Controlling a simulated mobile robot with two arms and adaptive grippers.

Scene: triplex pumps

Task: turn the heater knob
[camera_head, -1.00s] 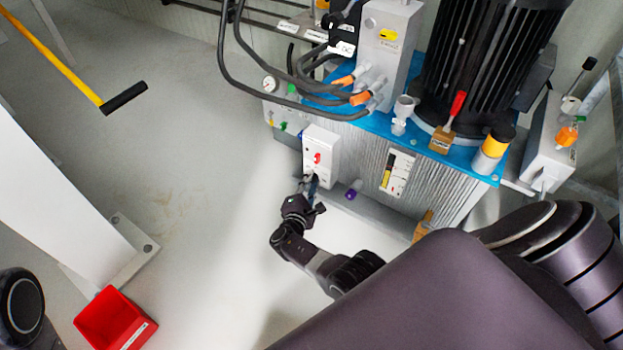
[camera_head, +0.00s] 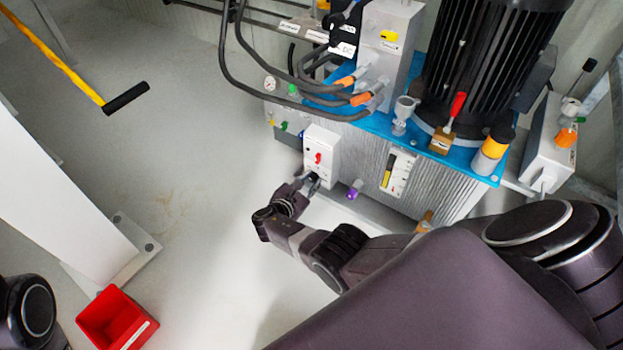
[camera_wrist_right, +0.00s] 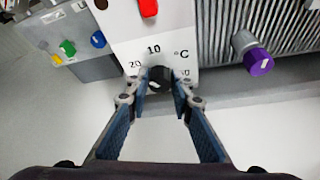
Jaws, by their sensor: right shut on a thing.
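The heater box is a white box (camera_head: 322,150) on the side of the pump tank, with a red switch (camera_head: 318,158) on its front. In the right wrist view the heater knob (camera_wrist_right: 159,80) is a dark round knob below a printed scale with "20", "10" and "°C". My right gripper (camera_head: 312,180) is at the lower part of the box. In the right wrist view its two fingertips (camera_wrist_right: 158,90) stand on either side of the knob, shut on it. The knob is mostly hidden in the head view. My left gripper is not in view.
A purple knob (camera_head: 355,188) sits right of the box. Green and blue knobs (camera_wrist_right: 67,48) are at the left in the wrist view. Black hoses (camera_head: 290,80) hang above. A red bin (camera_head: 117,320) stands on the floor at lower left.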

